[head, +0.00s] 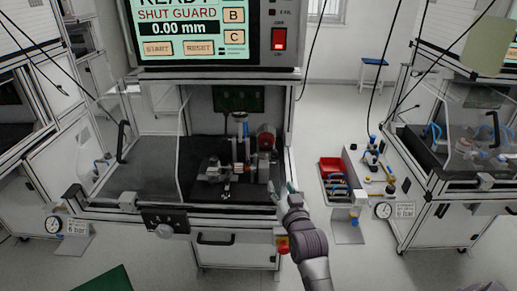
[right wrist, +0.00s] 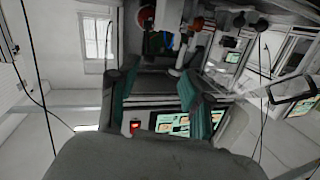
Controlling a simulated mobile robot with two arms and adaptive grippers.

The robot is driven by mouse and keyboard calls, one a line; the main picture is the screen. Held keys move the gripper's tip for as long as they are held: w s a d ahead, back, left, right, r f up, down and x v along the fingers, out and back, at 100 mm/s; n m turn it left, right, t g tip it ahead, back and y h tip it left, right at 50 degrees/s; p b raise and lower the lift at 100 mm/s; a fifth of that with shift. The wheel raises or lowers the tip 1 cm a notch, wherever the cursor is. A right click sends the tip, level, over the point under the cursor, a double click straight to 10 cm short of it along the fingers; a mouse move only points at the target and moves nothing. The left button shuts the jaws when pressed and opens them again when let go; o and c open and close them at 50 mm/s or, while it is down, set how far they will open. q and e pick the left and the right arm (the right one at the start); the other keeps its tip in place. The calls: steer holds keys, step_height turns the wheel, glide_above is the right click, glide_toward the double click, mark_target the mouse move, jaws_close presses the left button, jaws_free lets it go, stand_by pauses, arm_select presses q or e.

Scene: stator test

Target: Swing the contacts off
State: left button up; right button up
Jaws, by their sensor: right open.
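The test fixture (head: 228,168) stands on the dark bed of the middle station, a cluster of metal parts. An upright part with a blue piece (head: 246,132) rises at its centre, and a red round part (head: 266,138) sits at its right. The contacts are too small to tell apart. My right gripper (head: 283,188) is at the station's front right edge, right of and nearer than the fixture, apart from it. In the right wrist view its two teal-padded fingers (right wrist: 164,100) are spread with nothing held between them. My left gripper is not seen.
A screen (head: 178,30) above reads SHUT GUARD and 0.00 mm. A clear guard panel (head: 181,155) stands left of the fixture. A red button (head: 283,246) is below my right gripper. A red bin (head: 333,168) and small tools lie on a side shelf at right.

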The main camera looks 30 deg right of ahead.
mark_target(275, 154)
steer(key=shift+m+t+h, duration=0.5)
steer(key=x, duration=0.5)
steer(key=r+p+x, duration=0.1)
steer(key=x, duration=0.4)
steer(key=d+r+p+x, duration=0.1)
steer(key=x, duration=0.4)
steer(key=shift+s+d, duration=0.1)
steer(key=shift+s, duration=0.05)
jaws_close()
